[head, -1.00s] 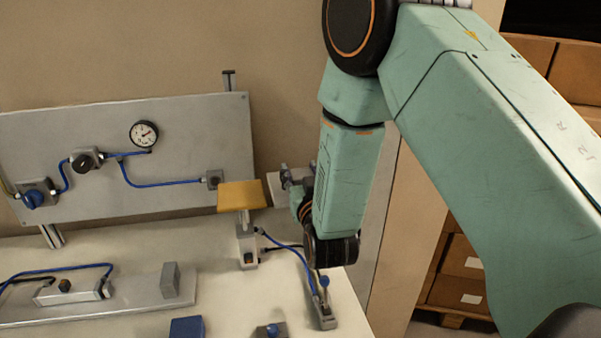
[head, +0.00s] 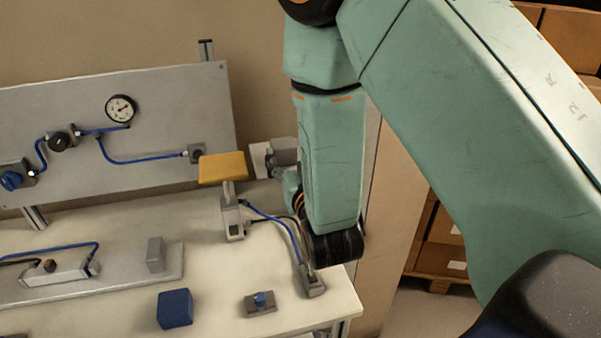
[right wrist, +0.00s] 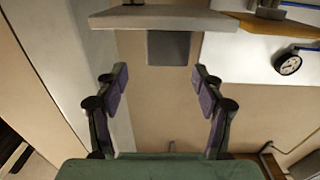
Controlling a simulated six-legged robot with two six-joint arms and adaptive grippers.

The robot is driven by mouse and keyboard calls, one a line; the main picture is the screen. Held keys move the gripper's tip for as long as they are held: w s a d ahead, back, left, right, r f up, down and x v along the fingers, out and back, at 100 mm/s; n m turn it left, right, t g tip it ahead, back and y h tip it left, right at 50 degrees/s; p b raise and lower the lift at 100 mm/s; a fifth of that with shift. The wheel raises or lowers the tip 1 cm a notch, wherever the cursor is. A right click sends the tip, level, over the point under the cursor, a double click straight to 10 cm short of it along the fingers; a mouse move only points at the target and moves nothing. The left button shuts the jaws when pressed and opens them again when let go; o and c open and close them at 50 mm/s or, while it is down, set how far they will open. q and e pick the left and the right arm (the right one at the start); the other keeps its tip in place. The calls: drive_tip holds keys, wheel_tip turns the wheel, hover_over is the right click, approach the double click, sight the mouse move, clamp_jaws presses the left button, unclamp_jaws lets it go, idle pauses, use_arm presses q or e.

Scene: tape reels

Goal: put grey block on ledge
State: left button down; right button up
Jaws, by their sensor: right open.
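The grey block (right wrist: 168,47) is a plain square piece in the right wrist view. It touches the long face of the pale grey ledge (right wrist: 165,18); this view looks upside down, so the block stands on the ledge. My right gripper (right wrist: 160,75) is open, its purple-padded fingers apart to either side and short of the block. In the head view the ledge (head: 258,160) shows by the wall, right of the yellow plate. My right gripper (head: 285,172) is there, mostly hidden by its own wrist. My left gripper is out of view.
The yellow plate (head: 223,168) on its post stands close left of the gripper. A grey panel with gauge (head: 121,108) and blue hoses is behind.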

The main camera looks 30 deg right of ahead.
drive_tip(key=v, duration=0.6)
drive_tip(key=shift+w+r, duration=0.1)
drive_tip(key=shift+w+a, duration=0.1)
drive_tip(key=shift+a, duration=0.05)
